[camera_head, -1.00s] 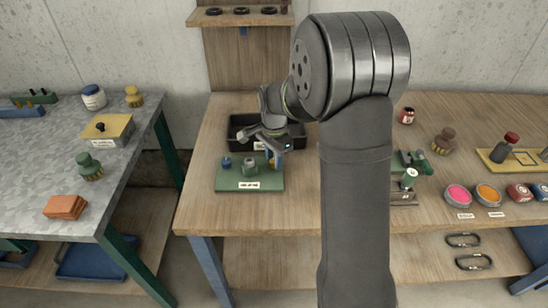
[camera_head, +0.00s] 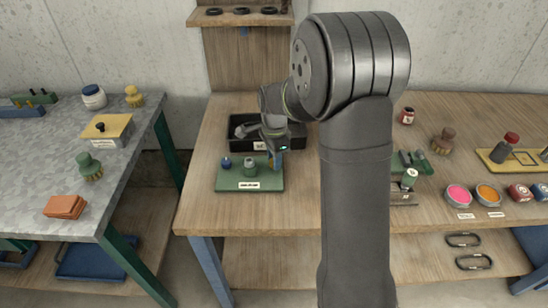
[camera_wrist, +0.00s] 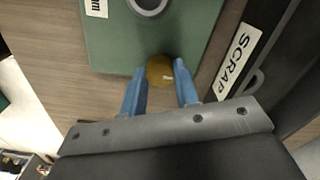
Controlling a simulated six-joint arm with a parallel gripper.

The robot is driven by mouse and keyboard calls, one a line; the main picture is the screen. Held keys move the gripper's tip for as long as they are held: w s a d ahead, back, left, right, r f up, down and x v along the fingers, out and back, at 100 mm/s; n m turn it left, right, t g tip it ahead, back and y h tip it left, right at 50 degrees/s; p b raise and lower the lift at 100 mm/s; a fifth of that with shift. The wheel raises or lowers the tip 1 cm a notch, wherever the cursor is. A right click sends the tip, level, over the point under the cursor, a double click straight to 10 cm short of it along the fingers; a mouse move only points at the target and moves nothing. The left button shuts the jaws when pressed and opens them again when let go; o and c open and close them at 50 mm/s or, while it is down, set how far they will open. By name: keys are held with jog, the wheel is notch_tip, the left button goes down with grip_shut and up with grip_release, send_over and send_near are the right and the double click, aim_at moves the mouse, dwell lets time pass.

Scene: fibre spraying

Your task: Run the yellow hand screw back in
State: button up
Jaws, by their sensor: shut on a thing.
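The yellow hand screw (camera_wrist: 160,71) sits at the edge of a green base plate (camera_wrist: 110,55) in the wrist view. My gripper (camera_wrist: 160,78) is shut on it, with a blue finger on each side of its round head. In the head view my gripper (camera_head: 276,160) points down at the right side of the green plate (camera_head: 232,180), and the screw is hidden there by the fingers. A blue knob (camera_head: 226,162) and a grey-green cylinder (camera_head: 250,165) stand on the same plate. The screw's thread and depth cannot be seen.
A black bin (camera_head: 296,140), labelled SCRAP in the wrist view, stands right behind the plate. A green fixture (camera_head: 410,165) is to the right, past my arm. The bench front (camera_head: 240,215) before the plate is clear. A grey table (camera_head: 40,160) stands at left.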

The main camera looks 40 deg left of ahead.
jog(key=o, duration=1)
jog(key=shift+c, duration=0.2)
notch_tip(320, 180, up, 18)
jog(key=shift+f, duration=0.25)
jog(key=shift+f, duration=0.1)
notch_tip(320, 180, down, 17)
jog(key=shift+f, duration=0.2)
jog(key=shift+r, duration=0.1)
dwell(0.3)
